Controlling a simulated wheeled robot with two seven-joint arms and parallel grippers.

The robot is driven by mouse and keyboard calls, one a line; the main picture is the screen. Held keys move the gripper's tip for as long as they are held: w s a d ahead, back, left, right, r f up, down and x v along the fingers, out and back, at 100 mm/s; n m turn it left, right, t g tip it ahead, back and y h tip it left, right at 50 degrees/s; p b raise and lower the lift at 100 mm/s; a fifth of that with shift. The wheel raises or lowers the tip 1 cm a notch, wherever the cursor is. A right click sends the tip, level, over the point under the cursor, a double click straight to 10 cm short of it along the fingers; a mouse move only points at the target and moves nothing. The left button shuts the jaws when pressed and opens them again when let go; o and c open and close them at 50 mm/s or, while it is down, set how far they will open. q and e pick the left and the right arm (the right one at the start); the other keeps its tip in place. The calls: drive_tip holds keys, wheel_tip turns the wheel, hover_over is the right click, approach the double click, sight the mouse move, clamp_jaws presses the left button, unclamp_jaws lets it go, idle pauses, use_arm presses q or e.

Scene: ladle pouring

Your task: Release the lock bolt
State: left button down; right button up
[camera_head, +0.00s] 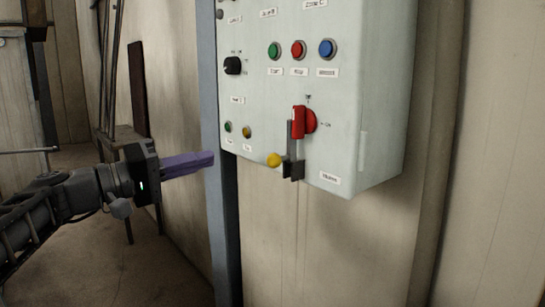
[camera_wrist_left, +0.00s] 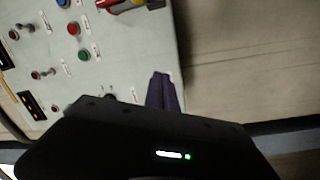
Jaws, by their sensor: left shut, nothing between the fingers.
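A yellow knob (camera_head: 274,160), which looks like the end of the lock bolt, sticks out to the left of a dark grey bracket (camera_head: 290,160) at the lower edge of the control box. The bracket stands over the lower part of a red rotary switch (camera_head: 309,121) with an upright red handle. My left gripper (camera_head: 211,158) has purple fingers, shut and empty. It points right, left of the knob and apart from it. In the left wrist view the fingers (camera_wrist_left: 162,76) also show together, with the red handle (camera_wrist_left: 118,5) cut off at the top edge. My right gripper is not seen.
The pale control box (camera_head: 375,110) carries a green button (camera_head: 274,50), a red button (camera_head: 298,50), a blue button (camera_head: 327,48) and a black knob (camera_head: 233,65). A blue-grey post (camera_head: 210,100) stands at its left side. The wall below the box is clear.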

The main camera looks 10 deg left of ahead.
use_arm(q)
drive_tip(key=s+d+r+m+g+h, duration=0.1)
drive_tip(key=s+m+h, duration=0.1)
drive_tip(key=s+d+r+m+g+h, duration=0.1)
drive_tip(key=s+r, duration=0.1)
drive_tip(key=shift+d+r+m+h, duration=0.2)
drive_tip(key=shift+d+m+h, duration=0.2)
drive_tip(key=p+x, duration=0.4)
drive_tip(key=x, duration=0.6)
drive_tip(key=s+f, duration=0.1)
drive_tip(key=s+d+f, duration=0.1)
drive_tip(key=s, duration=0.1)
drive_tip(key=shift+s+f, duration=0.1)
drive_tip(key=shift+f, duration=0.2)
wheel_tip(320, 180, down, 7)
drive_tip(key=b, duration=0.9)
drive_tip(key=shift+r, duration=0.25)
